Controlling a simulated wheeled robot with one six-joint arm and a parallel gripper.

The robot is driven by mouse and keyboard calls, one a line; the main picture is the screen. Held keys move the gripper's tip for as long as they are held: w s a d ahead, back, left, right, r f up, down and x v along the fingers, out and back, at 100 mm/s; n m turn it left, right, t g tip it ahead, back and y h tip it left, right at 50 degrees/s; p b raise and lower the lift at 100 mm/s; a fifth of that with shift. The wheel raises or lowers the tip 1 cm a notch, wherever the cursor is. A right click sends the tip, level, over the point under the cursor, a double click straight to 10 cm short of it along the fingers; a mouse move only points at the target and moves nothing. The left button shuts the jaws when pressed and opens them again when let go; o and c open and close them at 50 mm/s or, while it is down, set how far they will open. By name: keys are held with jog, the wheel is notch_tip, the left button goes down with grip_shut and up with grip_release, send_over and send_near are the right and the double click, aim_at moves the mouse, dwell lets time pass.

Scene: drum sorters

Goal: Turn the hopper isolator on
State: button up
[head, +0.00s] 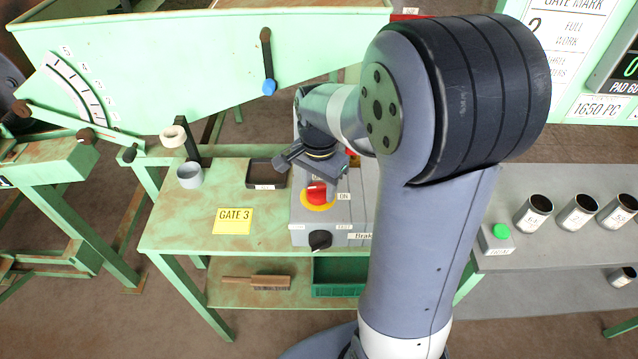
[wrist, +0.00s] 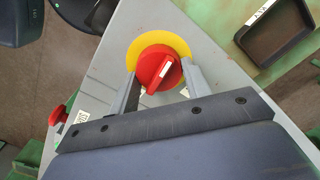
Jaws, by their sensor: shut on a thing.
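The isolator is a red rotary knob (head: 317,192) on a yellow disc (head: 318,207), on top of a grey box (head: 299,214). An ON label (head: 344,196) sits to its right. My gripper (head: 317,182) reaches down over the knob. In the wrist view the red knob (wrist: 159,70) lies between my two fingers and the jaws are shut on it. A white mark on its grip bar runs diagonally in that view. The yellow disc (wrist: 174,43) shows around its far side. My gripper partly hides the knob in the head view.
A black knob (head: 320,240) is on the box's front. A dark tray (head: 264,172), a grey cup (head: 190,176) and a GATE 3 sign (head: 233,221) are on the green bench. Another red knob (wrist: 58,115) shows at left in the wrist view. My arm hides the box's right side.

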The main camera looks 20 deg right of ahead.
aim_at(319, 186)
dwell(0.4)
jog(key=o, duration=1)
notch_tip(319, 186, up, 11)
jog(key=shift+f+b, duration=0.1)
jog(key=shift+b, duration=0.25)
notch_tip(319, 186, down, 11)
jog(key=shift+r+p, duration=0.1)
jog(key=shift+p, duration=0.3)
